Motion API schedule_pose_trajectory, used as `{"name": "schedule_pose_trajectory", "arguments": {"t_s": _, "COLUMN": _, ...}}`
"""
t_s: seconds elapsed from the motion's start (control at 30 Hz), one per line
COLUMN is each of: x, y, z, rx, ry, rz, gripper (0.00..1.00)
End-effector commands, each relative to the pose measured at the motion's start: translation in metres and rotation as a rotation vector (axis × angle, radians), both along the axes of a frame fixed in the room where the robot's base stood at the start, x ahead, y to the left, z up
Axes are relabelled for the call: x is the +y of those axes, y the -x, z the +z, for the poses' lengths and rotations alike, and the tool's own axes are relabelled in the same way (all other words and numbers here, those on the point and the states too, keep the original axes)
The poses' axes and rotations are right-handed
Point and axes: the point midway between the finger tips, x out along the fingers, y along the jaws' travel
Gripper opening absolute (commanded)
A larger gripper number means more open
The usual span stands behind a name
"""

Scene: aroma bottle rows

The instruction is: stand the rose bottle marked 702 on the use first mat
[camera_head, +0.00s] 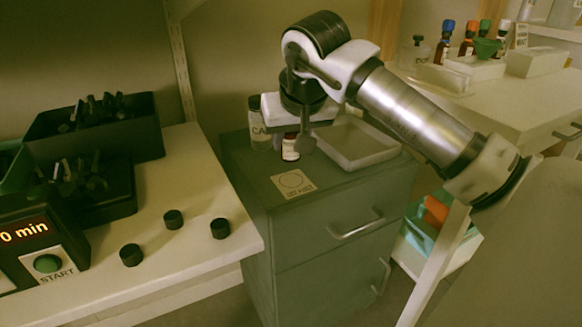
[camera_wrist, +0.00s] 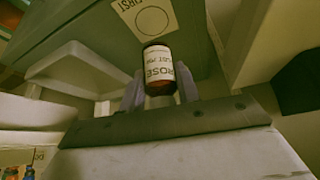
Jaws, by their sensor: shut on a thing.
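The rose bottle (camera_wrist: 158,70) is dark amber with a white label reading ROSE; its number is too small to read. It is between the fingers of my gripper (camera_wrist: 160,92), which is shut on it. In the head view, the bottle (camera_head: 290,148) hangs below my gripper (camera_head: 291,140), over or just behind the cabinet top. I cannot tell whether its base touches the surface. The use first mat (camera_head: 292,184) is a pale card with a printed circle, lying empty on the green-grey cabinet in front of the bottle. It also shows in the wrist view (camera_wrist: 150,20), beyond the bottle.
A clear jar with a dark lid (camera_head: 259,125) stands close left of my gripper. A white tray (camera_head: 352,146) lies close right. Several colour-capped bottles (camera_head: 470,40) stand on the right counter. Black caps (camera_head: 173,219) lie on the left bench. The cabinet top around the mat is clear.

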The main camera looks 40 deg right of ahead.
Motion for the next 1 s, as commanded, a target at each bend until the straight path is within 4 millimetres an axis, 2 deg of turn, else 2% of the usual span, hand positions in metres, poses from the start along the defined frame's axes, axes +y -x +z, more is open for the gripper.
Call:
{"name": "schedule_pose_trajectory", "arguments": {"t_s": 0.17, "x": 0.0, "y": 0.0, "z": -0.012, "rx": 0.0, "ry": 0.0, "rz": 0.0, "gripper": 0.05}}
{"name": "schedule_pose_trajectory", "arguments": {"t_s": 0.4, "x": 0.0, "y": 0.0, "z": -0.047, "rx": 0.0, "ry": 0.0, "rz": 0.0, "gripper": 0.05}}
{"name": "schedule_pose_trajectory", "arguments": {"t_s": 0.83, "x": 0.0, "y": 0.0, "z": -0.053, "rx": 0.0, "ry": -0.001, "rz": 0.0, "gripper": 0.05}}
{"name": "schedule_pose_trajectory", "arguments": {"t_s": 0.87, "x": 0.0, "y": 0.0, "z": -0.052, "rx": 0.0, "ry": -0.001, "rz": 0.0, "gripper": 0.35}}
{"name": "schedule_pose_trajectory", "arguments": {"t_s": 1.0, "x": 0.0, "y": 0.0, "z": -0.052, "rx": 0.0, "ry": -0.001, "rz": 0.0, "gripper": 0.53}}
